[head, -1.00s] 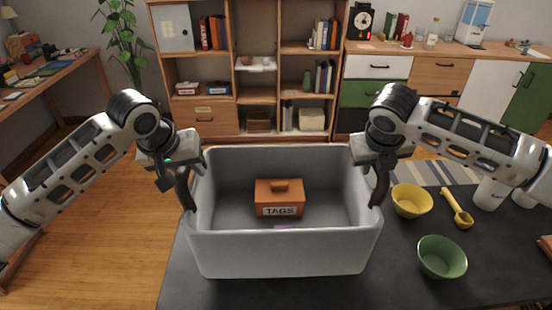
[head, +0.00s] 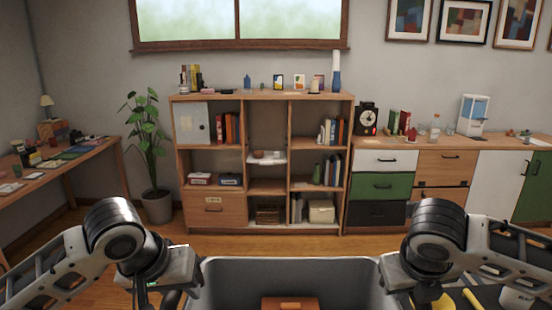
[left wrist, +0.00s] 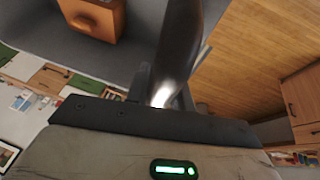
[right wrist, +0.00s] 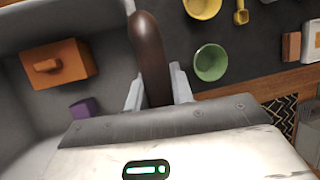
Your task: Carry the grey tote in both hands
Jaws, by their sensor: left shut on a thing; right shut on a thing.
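The grey tote (head: 290,268) stands at the bottom middle of the head view, its lower part cut off. It holds an orange box (head: 290,303), which also shows in the right wrist view (right wrist: 60,66) beside a purple item (right wrist: 84,107). My left gripper (head: 172,297) is shut on the tote's dark curved handle (left wrist: 192,40) on the left side. My right gripper (head: 402,298) is shut on the matching brown handle (right wrist: 149,55) on the right side. Whether the tote touches the table is hidden.
The dark table (right wrist: 262,65) carries a green bowl (right wrist: 210,62), a yellow bowl (right wrist: 202,7) and a yellow scoop (right wrist: 241,14) right of the tote. Across the room stand a bookshelf (head: 265,222), drawers (head: 384,160), a plant (head: 150,150) and a left desk (head: 60,176).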

